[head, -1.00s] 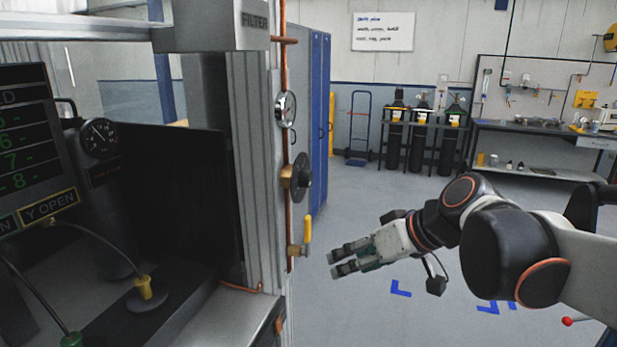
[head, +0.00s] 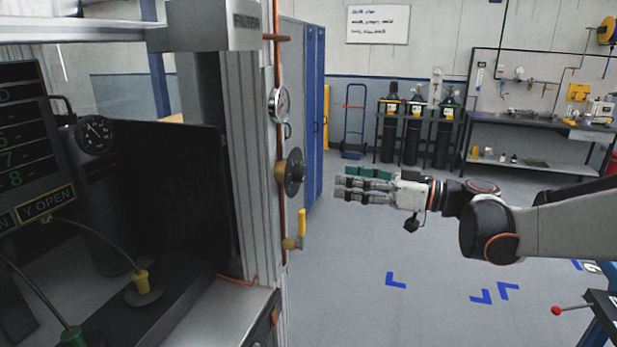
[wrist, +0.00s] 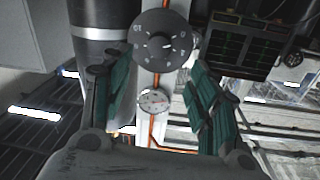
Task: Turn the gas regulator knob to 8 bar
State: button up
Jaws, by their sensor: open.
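The gas regulator knob (head: 294,172) is a dark round disc on the copper pipe of the machine's side post. In the wrist view its dial face (wrist: 160,40) shows numbers around the rim, too small to read surely, and a small light mark right of centre. A pressure gauge (head: 278,105) sits above it in the head view; a white gauge face also shows in the wrist view (wrist: 153,101). My gripper (head: 346,188) is open and empty, a short way right of the knob, pointing at it without touching. In the wrist view the knob lies between and beyond the green-padded fingers.
A yellow-handled valve (head: 301,225) is below the knob on the same pipe. Blue lockers (head: 315,110) stand behind. A display panel (head: 30,145) is at the left. Gas cylinders (head: 414,130) stand at the back. The floor around my arm is open.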

aim_at(305, 174)
jog(key=b+x, duration=0.1)
jog(key=x, duration=0.9)
jog(key=shift+a, duration=0.1)
jog(key=c, duration=1.1)
